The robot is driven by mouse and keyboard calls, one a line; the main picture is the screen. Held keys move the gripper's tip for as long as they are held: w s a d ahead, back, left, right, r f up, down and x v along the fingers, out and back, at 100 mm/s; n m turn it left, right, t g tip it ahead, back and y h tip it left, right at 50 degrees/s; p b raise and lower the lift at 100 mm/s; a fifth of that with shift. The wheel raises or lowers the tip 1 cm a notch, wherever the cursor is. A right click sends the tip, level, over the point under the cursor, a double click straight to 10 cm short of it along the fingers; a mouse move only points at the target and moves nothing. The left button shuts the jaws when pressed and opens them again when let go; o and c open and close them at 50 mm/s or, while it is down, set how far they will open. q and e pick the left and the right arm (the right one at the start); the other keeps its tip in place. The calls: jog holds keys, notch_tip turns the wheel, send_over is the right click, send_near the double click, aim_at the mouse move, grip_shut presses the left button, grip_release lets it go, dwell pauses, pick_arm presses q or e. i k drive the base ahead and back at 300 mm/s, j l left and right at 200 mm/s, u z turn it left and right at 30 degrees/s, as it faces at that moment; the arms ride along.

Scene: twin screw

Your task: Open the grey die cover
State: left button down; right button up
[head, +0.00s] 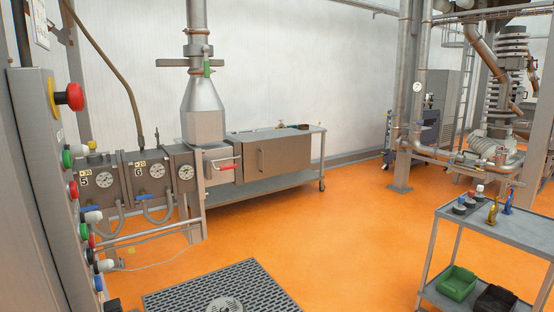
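A grey box-shaped cover (284,152) with a vertical bar handle (261,160) on its front stands at the end of the machine line, over a grey wheeled table (270,182). It looks closed, and I take it to be the die cover. To its left is a smaller metal block with a red-gripped handle (228,167), under a silver hopper (203,112). Neither of my grippers is in the head view, and nothing is seen touching the cover. The inside of the cover is hidden.
A control panel (55,160) with several coloured buttons stands close on the left. A dark floor grate (255,285) lies at the front. A grey trolley (470,222) with bottles and a green bin (457,283) stands at right. The orange floor between is clear.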

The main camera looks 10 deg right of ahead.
aim_at(269, 154)
jog(key=i+l+u, duration=0.1)
jog(key=i+l, duration=0.2)
jog(key=i+l+u, duration=0.1)
jog(key=i+l, duration=0.2)
jog(key=l, duration=0.25)
jog(key=i+l+u, duration=0.1)
jog(key=i+l, duration=0.2)
jog(key=l, duration=0.15)
